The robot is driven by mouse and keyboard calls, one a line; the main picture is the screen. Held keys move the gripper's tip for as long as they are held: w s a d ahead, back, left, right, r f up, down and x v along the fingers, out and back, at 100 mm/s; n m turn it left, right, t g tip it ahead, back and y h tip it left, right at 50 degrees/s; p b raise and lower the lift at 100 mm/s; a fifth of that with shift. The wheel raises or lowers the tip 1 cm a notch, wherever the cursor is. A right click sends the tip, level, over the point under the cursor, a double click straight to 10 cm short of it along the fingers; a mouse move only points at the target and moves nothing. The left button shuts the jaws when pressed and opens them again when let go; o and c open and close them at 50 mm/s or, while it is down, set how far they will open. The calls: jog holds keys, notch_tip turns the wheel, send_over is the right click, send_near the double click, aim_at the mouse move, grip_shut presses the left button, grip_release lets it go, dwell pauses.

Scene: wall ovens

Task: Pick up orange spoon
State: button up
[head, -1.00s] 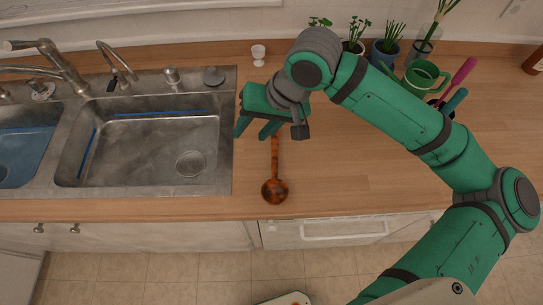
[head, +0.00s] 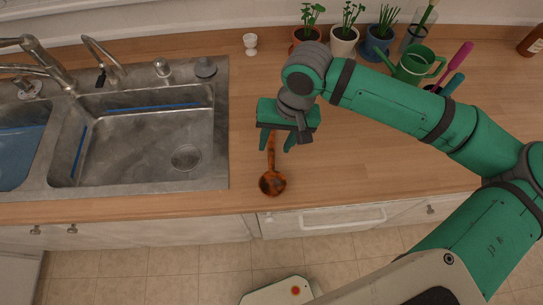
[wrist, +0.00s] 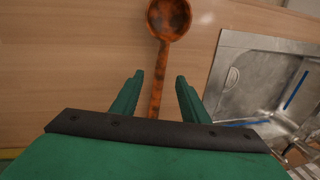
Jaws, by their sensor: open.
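The orange spoon (head: 272,182) lies on the wooden counter to the right of the sink, its round bowl toward the front edge and its handle running back under my gripper. My gripper (head: 276,146) is open above the handle, its two green fingers pointing down on either side of it. In the wrist view the spoon's bowl (wrist: 169,18) is at the top and the handle runs down between the open fingertips of my gripper (wrist: 160,77). The far end of the handle is hidden behind the gripper body. I cannot tell the exact height of the fingers above the counter.
The metal sink (head: 222,130) is to the left. A white egg cup (head: 250,43) stands behind. Potted plants (head: 344,40), a green watering can (head: 415,66) and pink-handled utensil (head: 457,56) stand at the back right. The counter right of the spoon (head: 370,160) is clear.

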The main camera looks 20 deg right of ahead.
aim_at(272, 151)
jog(key=shift+w+a+f, duration=0.1)
jog(key=shift+a+f, duration=0.1)
jog(key=shift+f, duration=0.8)
jog(key=shift+w+a+f, duration=0.1)
jog(key=shift+a+f, duration=0.05)
jog(key=shift+f, duration=0.8)
jog(key=shift+c, duration=0.6)
grip_shut()
